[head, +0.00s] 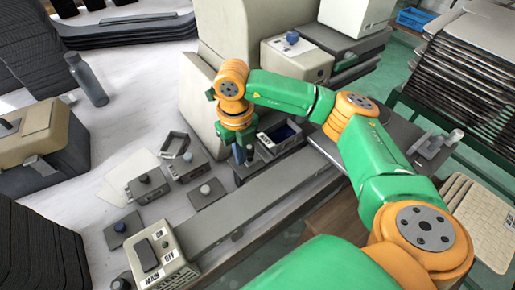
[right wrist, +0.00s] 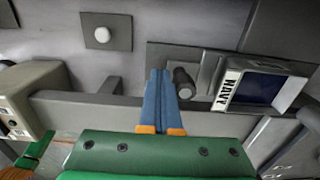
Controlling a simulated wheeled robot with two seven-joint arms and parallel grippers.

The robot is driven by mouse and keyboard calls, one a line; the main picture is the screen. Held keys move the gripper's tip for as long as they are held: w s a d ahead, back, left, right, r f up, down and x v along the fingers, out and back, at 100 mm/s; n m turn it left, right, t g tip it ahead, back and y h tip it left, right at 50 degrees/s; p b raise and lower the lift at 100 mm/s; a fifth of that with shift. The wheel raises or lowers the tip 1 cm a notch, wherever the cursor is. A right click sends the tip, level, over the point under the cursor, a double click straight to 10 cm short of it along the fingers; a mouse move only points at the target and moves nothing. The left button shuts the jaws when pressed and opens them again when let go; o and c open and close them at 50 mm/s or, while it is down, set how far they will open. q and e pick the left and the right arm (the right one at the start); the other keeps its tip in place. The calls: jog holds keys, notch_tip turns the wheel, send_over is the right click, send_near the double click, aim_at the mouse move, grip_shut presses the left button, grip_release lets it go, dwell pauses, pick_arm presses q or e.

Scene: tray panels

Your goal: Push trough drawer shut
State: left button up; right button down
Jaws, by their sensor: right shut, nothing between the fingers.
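My right gripper (head: 239,155) points down over the row of small grey trays in the head view. In the right wrist view its two blue fingers (right wrist: 158,82) are together with nothing between them. A dark knob (right wrist: 183,82) stands just right of the fingertips; I cannot tell whether they touch. Right of the knob is an open grey trough (head: 281,136) with a dark blue inside; its white label (right wrist: 233,90) reads NAVY. I cannot tell for certain whether this trough is the task's drawer, or how far out it sits. My left gripper is in neither view.
A long grey rail (head: 255,205) runs in front of the trays. A switch box (head: 160,260) marked MAIN and OFF stands at its near end. Several knobbed grey blocks, one at the left (head: 147,185), crowd the bench.

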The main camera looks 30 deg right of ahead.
aim_at(253, 147)
jog(key=shift+d, duration=0.15)
jog(key=shift+w+d+b, duration=0.1)
jog(key=shift+d+b, duration=0.25)
jog(key=shift+d, duration=1.95)
jog(key=shift+a, duration=0.65)
jog(key=shift+r, duration=0.2)
notch_tip(253, 147, up, 7)
jog(key=p, duration=0.6)
jog(key=shift+f, duration=0.15)
